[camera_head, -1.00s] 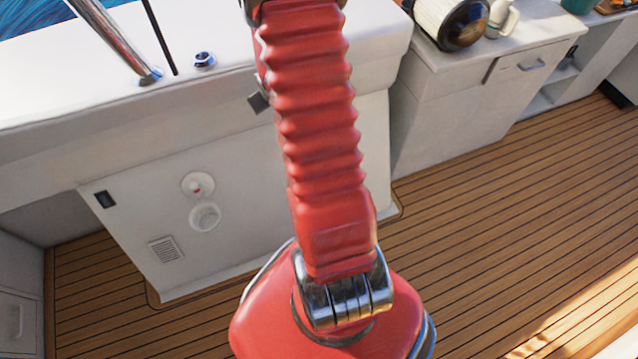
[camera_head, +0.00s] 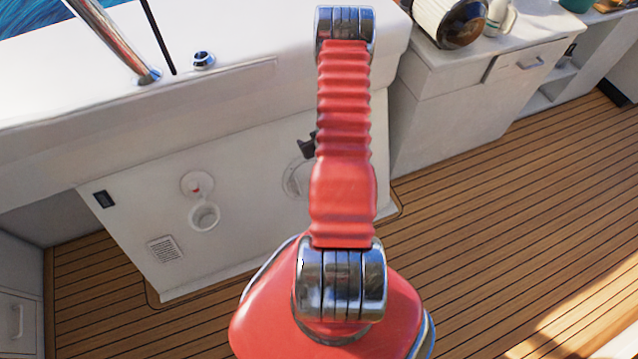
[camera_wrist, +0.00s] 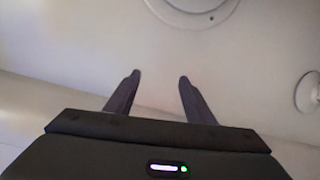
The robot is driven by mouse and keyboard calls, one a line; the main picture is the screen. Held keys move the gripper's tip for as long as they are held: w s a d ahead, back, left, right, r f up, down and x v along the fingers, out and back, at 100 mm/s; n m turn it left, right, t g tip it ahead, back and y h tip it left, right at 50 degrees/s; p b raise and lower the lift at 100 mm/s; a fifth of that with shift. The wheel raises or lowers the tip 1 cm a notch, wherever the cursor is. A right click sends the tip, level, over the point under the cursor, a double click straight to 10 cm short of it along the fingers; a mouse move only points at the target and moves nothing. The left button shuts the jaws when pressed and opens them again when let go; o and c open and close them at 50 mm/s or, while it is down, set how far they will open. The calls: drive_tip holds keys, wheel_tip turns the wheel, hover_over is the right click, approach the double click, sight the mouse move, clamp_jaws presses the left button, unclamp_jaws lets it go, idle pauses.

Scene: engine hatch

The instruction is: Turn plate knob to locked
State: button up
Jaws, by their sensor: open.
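On the white panel (camera_head: 135,235) there is a round plate (camera_head: 294,180), partly hidden behind my red arm. A round fitting with a red centre (camera_head: 197,186) and a white round cap (camera_head: 205,217) are to its left. I cannot tell which carries the plate knob or its setting. My gripper (camera_wrist: 159,78) is open and empty, its two dark fingers apart. In the head view only a dark bit of it shows beside the arm. In the wrist view a round ringed plate (camera_wrist: 193,10) is cut by the top edge, beyond the fingertips, and a smaller round fitting (camera_wrist: 309,93) is at the right edge.
The panel also has a dark switch (camera_head: 104,199) and a vent (camera_head: 164,249). A white ledge with a metal rail (camera_head: 110,38) is above it. A counter (camera_head: 480,55) stands at right. The wooden deck (camera_head: 480,220) is clear.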

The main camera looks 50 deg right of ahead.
drive_tip(key=s+a+f+m+t+h, duration=0.1)
drive_tip(key=s+a+f+m, duration=0.1)
drive_tip(key=s+a+f, duration=0.3)
drive_tip(key=s+a+f+m+t+h, duration=0.1)
drive_tip(key=s+a+f, duration=0.3)
drive_tip(key=s+f, duration=0.7)
wheel_tip(320, 180, down, 2)
drive_tip(key=shift+a+m+t+h, duration=0.35)
drive_tip(key=shift+m+h, duration=0.15)
drive_tip(key=shift+m, duration=0.1)
drive_tip(key=x, duration=1.3)
drive_tip(key=shift+w+d+f, duration=0.2)
drive_tip(key=shift+f, duration=0.05)
drive_tip(key=shift+c, duration=0.2)
